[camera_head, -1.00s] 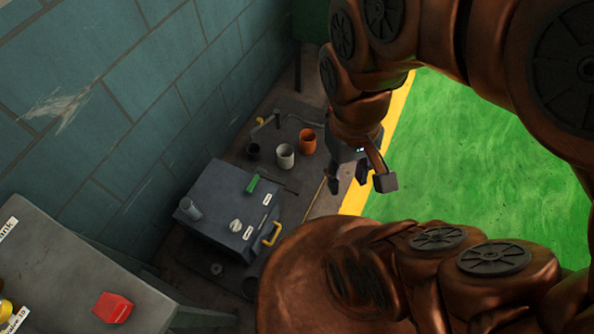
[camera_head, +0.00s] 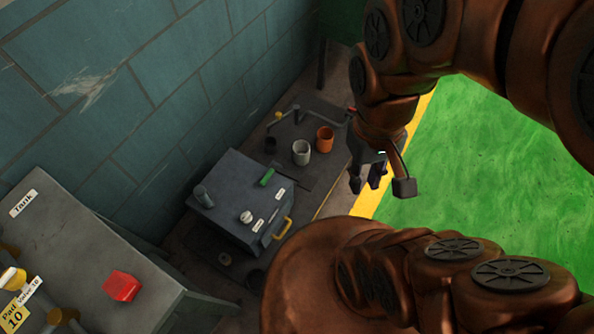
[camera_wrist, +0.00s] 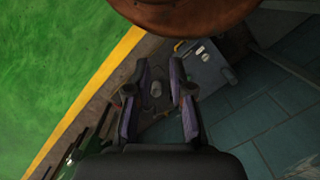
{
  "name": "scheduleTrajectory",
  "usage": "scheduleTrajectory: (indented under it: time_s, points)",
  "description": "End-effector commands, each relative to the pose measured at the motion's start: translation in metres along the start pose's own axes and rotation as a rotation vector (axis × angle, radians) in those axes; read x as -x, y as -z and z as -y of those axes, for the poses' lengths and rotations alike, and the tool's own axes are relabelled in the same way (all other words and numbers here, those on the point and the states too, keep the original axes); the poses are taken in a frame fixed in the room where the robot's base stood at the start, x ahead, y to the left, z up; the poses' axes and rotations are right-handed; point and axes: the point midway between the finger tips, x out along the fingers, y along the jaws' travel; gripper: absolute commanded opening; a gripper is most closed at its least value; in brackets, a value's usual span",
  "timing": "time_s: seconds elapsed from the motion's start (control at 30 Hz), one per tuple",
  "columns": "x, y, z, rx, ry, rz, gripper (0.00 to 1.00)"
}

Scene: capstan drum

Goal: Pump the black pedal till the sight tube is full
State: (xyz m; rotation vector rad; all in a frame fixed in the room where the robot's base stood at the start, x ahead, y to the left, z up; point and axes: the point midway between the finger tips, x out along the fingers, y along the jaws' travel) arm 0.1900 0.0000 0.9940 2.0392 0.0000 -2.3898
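My gripper (camera_head: 367,182) hangs in the air to the right of a dark grey box (camera_head: 235,180), fingers apart and empty. In the wrist view my gripper (camera_wrist: 160,68) also shows open, with dark floor and a small dark round thing (camera_wrist: 156,88) beyond the fingers. The box bears a short grey cylinder (camera_head: 203,197), a green piece (camera_head: 267,177), a white knob (camera_head: 246,217), small white labels and a yellow handle (camera_head: 282,229) on its side. I cannot identify the black pedal or the sight tube with certainty. My arm hides part of the floor.
A grey cup (camera_head: 301,152), an orange cup (camera_head: 325,139) and a small dark cup (camera_head: 271,145) stand behind the box. A grey bench (camera_head: 90,235) with a red block (camera_head: 121,286) is at left. A tiled wall runs behind; green floor (camera_head: 480,150) lies open at right.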

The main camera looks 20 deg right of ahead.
Motion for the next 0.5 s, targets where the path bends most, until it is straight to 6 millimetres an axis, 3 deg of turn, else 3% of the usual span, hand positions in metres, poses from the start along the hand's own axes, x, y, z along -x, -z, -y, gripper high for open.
scheduleTrajectory:
  time_s: [0.17,0.5]
  points:
    - [0.0000,0.0000,0.0000,0.000,0.000,0.000,0.00]
    - [0.0000,0.0000,0.0000,0.000,0.000,0.000,0.00]
